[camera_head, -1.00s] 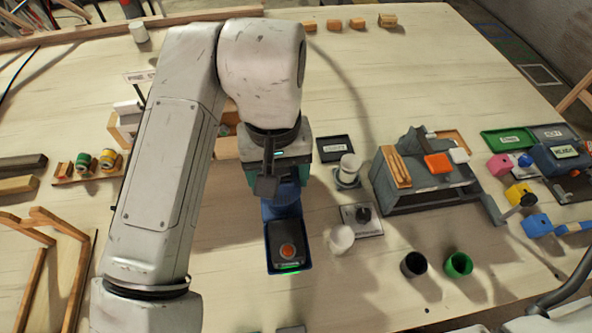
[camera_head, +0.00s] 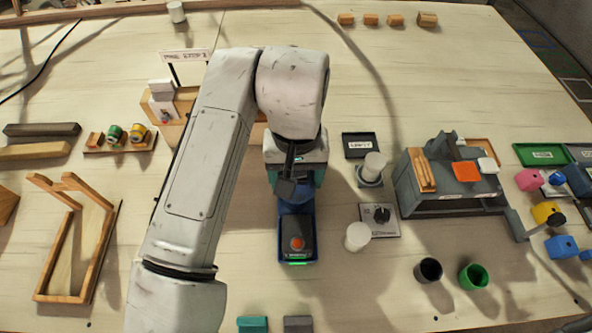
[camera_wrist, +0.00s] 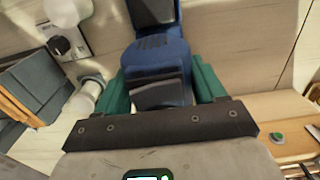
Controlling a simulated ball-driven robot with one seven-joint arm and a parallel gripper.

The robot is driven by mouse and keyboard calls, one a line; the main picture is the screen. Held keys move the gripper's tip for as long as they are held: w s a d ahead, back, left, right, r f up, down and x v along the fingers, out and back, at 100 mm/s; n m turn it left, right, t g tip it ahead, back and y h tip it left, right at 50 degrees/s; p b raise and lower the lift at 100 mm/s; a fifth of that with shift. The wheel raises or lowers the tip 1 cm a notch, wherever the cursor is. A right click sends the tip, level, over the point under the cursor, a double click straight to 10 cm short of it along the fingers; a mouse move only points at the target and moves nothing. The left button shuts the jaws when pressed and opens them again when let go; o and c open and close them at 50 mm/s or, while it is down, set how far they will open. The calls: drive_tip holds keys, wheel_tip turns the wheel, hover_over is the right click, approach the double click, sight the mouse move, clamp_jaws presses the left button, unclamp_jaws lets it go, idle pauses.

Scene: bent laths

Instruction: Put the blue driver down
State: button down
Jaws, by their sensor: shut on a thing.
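The blue driver (camera_wrist: 158,58) sits between the green fingers of my gripper (camera_wrist: 163,90), which is shut on its blue body. In the head view my gripper (camera_head: 296,182) points down, and part of the driver's blue body (camera_head: 296,204) shows just below it. Directly in front of that is a blue-rimmed piece (camera_head: 283,248) with a dark block, an orange button and a green light. I cannot tell whether this piece is a holder or part of the driver, nor whether the driver touches a surface. My arm hides the area to the left.
A white cup (camera_head: 357,237) and a dial plate (camera_head: 380,219) stand close on the right. A grey bench (camera_head: 452,188) is further right, with black (camera_head: 428,270) and green (camera_head: 473,277) cups in front. A wooden frame (camera_head: 75,238) is at left. Bare tabletop lies right of the blue-rimmed piece's front.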

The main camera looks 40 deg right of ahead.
drive_tip(key=shift+c, duration=0.5)
unclamp_jaws()
wheel_tip(320, 180, up, 12)
drive_tip(key=shift+r, duration=0.1)
idle(0.6)
